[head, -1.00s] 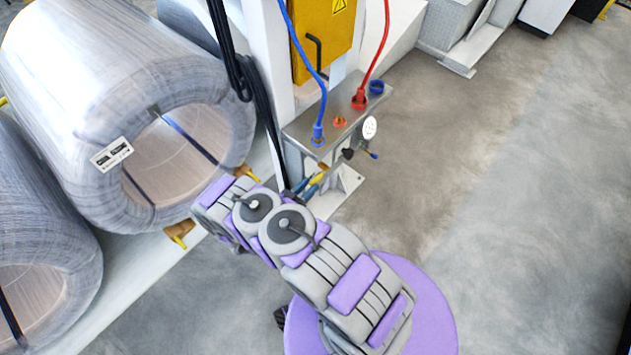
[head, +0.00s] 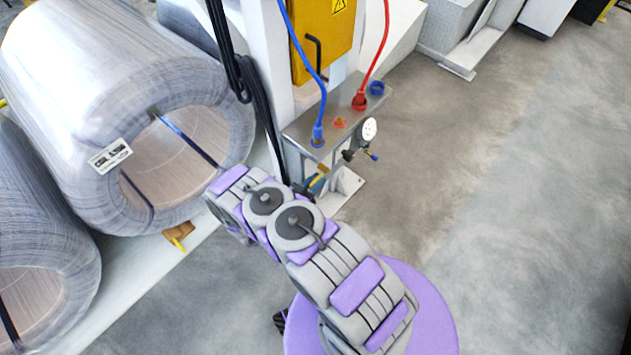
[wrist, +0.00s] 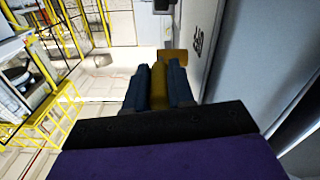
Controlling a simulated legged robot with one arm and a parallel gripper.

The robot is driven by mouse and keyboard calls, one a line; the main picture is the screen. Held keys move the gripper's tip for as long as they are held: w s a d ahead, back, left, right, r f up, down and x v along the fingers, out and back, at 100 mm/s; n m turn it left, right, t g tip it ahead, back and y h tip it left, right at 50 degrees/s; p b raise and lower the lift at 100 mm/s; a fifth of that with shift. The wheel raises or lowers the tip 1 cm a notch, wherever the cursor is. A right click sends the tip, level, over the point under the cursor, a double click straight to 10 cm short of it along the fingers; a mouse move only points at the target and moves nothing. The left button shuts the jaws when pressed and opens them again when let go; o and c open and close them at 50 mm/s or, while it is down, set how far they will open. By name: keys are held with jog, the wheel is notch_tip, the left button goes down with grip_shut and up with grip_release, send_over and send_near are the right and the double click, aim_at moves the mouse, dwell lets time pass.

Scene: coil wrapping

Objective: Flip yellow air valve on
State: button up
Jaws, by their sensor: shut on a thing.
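The yellow air valve (head: 323,169) is on the front of the grey metal box (head: 297,133), below the blue hose plug. In the wrist view the yellow valve handle (wrist: 172,57) runs back between the two blue fingers. My gripper (wrist: 157,80) is shut on it, one finger on each side. In the head view my gripper (head: 313,186) is small and partly hidden behind my arm. The join between the valve handle and the box is hard to make out.
A pressure gauge (head: 369,130) sits on the box's right side. A blue hose (head: 303,52) and a red hose (head: 379,47) plug into its top. A large wire coil (head: 65,75) stands at left. Open floor (head: 480,190) lies to the right.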

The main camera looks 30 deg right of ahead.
jog(key=shift+w, duration=0.1)
grip_shut()
jog(key=shift+w+a+r+y+p, duration=0.1)
jog(key=shift+r+y+p, duration=0.55)
jog(key=shift+p, duration=0.6)
jog(key=shift+r+g+y+p, duration=0.5)
jog(key=shift+y+p, duration=0.25)
jog(key=shift+p, duration=0.35)
jog(key=shift+d+r+y+p, duration=0.1)
jog(key=shift+d+y+p, duration=0.15)
jog(key=shift+y+p, duration=0.3)
jog(key=shift+g+y, duration=0.25)
jog(key=shift+g, duration=0.05)
jog(key=o, duration=0.6)
grip_release()
jog(key=shift+f, duration=0.2)
